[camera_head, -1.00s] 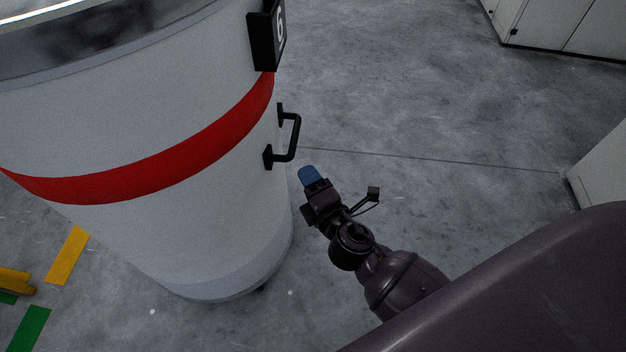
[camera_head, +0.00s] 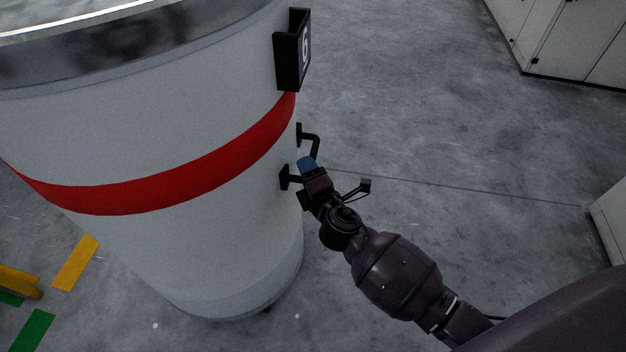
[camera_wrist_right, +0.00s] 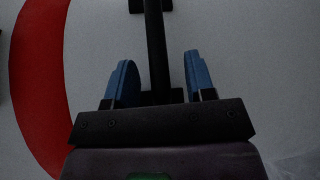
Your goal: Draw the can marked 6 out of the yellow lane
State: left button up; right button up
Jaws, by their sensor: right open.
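The can marked 6 (camera_head: 200,120) is a large pale cylinder with a red band and a metal rim, filling the left of the head view. A black number plate (camera_head: 293,50) with a 6 is on its side. Below the plate is a black bar handle (camera_head: 316,143). My right gripper (camera_head: 306,164) is at the handle's lower part. In the right wrist view its blue fingers (camera_wrist_right: 160,82) are open, one on each side of the handle bar (camera_wrist_right: 156,45). My left gripper is not in view.
Yellow (camera_head: 76,262) and green (camera_head: 33,333) floor markings lie left of the can. A yellow object (camera_head: 18,281) stands at the left edge. White cabinets (camera_head: 575,45) stand at the upper right. The grey floor (camera_head: 430,130) between is clear.

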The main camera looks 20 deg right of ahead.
jog(key=shift+w, duration=0.1)
grip_shut()
dwell(0.3)
dwell(1.2)
